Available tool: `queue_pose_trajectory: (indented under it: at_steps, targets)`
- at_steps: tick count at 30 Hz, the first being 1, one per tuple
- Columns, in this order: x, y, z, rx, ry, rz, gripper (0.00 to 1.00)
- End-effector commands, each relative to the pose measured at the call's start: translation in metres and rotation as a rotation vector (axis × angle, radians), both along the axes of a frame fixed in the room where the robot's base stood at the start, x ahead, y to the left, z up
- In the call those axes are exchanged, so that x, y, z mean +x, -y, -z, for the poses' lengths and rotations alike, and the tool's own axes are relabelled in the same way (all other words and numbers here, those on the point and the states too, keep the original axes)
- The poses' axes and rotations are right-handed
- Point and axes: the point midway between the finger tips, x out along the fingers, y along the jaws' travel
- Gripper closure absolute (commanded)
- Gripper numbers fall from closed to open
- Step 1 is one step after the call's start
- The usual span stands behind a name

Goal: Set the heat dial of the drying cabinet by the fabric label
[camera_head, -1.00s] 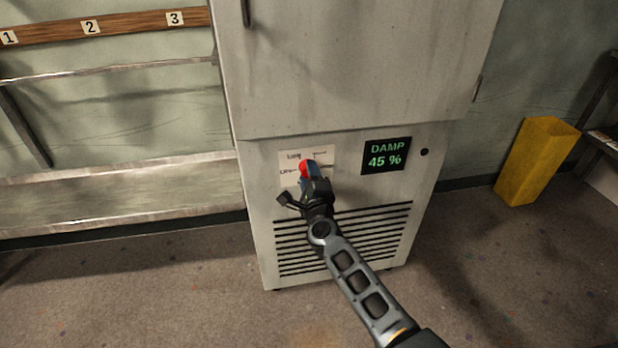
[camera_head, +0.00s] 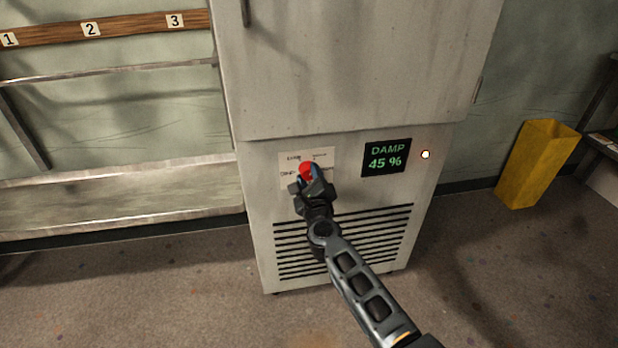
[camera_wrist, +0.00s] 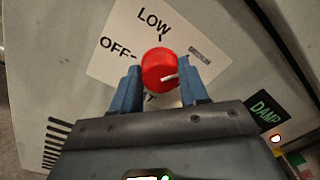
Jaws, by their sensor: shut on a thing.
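The drying cabinet (camera_head: 350,90) stands ahead, with a white dial card (camera_head: 327,154) low on its front. The red heat dial (camera_head: 307,170) sits on that card; it fills the middle of the wrist view (camera_wrist: 157,66). My gripper (camera_head: 309,177) is shut on the dial, a blue finger on either side in the wrist view (camera_wrist: 158,84). The dial's white mark points right in the wrist view, a little below a small blurred word. LOW is above the dial and OFF to its left; a word below is mostly hidden. I see no readable fabric label.
A display (camera_head: 386,157) reads DAMP 45 %, with a lit lamp (camera_head: 425,154) to its right. Vents (camera_head: 345,240) lie below. A yellow bin (camera_head: 538,163) stands at right, metal shelves (camera_head: 120,195) at left under a numbered rail (camera_head: 130,22). The surrounding floor is mostly clear.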

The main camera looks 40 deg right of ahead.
Motion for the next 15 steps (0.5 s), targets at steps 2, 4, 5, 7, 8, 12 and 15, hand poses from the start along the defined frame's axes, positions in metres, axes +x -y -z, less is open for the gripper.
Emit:
queue_pose_trajectory:
  at_steps: [2, 4, 5, 7, 8, 12, 15]
  targets:
    - [-0.0012, 0.0007, 0.0021, 0.001, -0.003, 0.002, 0.87]
    - [-0.0013, 0.0008, 0.0022, 0.001, -0.003, 0.002, 0.87]
    - [-0.0013, 0.0008, 0.0022, 0.001, -0.003, 0.002, 0.87]
    - [-0.0012, 0.0008, 0.0023, 0.001, -0.003, 0.002, 0.87]
    - [-0.0012, 0.0008, 0.0023, 0.000, -0.004, 0.002, 0.54]
    - [-0.0009, 0.0006, 0.0017, 0.000, -0.003, 0.001, 0.41]
    - [-0.0006, 0.0004, 0.0013, 0.000, -0.003, 0.001, 0.31]
